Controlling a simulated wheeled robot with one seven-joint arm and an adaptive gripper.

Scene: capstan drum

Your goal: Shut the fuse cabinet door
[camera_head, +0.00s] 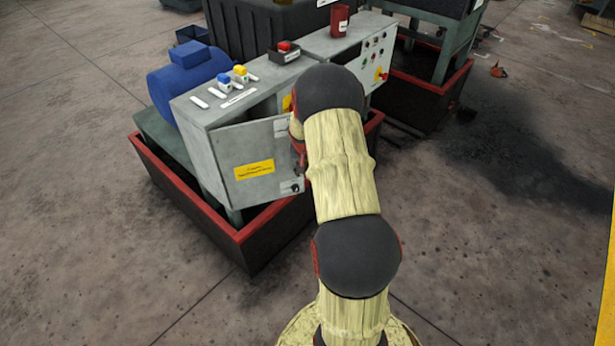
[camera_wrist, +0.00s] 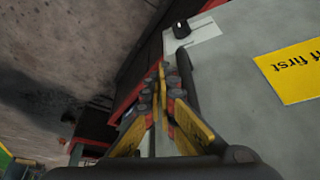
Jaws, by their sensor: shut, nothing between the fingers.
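The fuse cabinet door (camera_head: 262,150) is a grey panel with a yellow label (camera_head: 254,170) and a dark knob (camera_head: 292,187) at its lower right corner. It stands ajar, its right side swung out from the grey cabinet (camera_head: 215,112), with a dark gap above it. My gripper is at the door's right edge in the head view, mostly hidden behind my arm. In the wrist view my gripper (camera_wrist: 161,82) is shut and empty, its fingers beside the door's edge. The door face (camera_wrist: 235,55) fills the right there, with the knob (camera_wrist: 181,28) beyond the fingertips. Contact cannot be told.
A blue motor (camera_head: 185,80) sits behind the cabinet. A red-rimmed dark base tray (camera_head: 250,235) juts out below the door. A control panel with buttons and a red mug (camera_head: 340,20) stand to the right. The floor in front is clear.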

